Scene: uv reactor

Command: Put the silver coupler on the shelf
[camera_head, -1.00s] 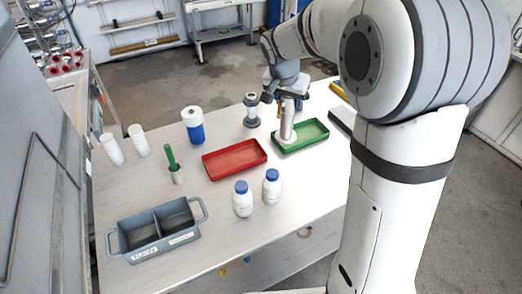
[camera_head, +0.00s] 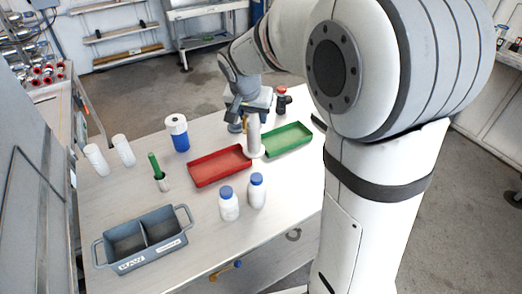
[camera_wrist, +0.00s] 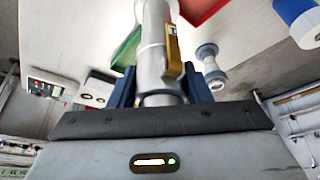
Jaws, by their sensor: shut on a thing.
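My gripper (camera_head: 250,112) is shut on a silver tubular piece with a wide flange (camera_head: 254,138), which I take to be the silver coupler. It hangs upright, flange down, in front of the gap between the red and green trays. In the wrist view the held piece (camera_wrist: 153,45) sits between the blue-grey fingers, with a yellow lever along its side. Whether its flange touches the table is unclear. Wall shelves (camera_head: 122,32) are at the back left; a metal rack (camera_head: 45,88) stands at the left. I cannot tell which is the task's shelf.
The table holds a red tray (camera_head: 218,166), a green tray (camera_head: 287,139), two white bottles (camera_head: 229,205), a blue-white container (camera_head: 178,133), white cups (camera_head: 96,159), a green-handled tool in a holder (camera_head: 156,168) and a grey two-part bin (camera_head: 143,238). A red-topped object (camera_head: 282,100) stands behind.

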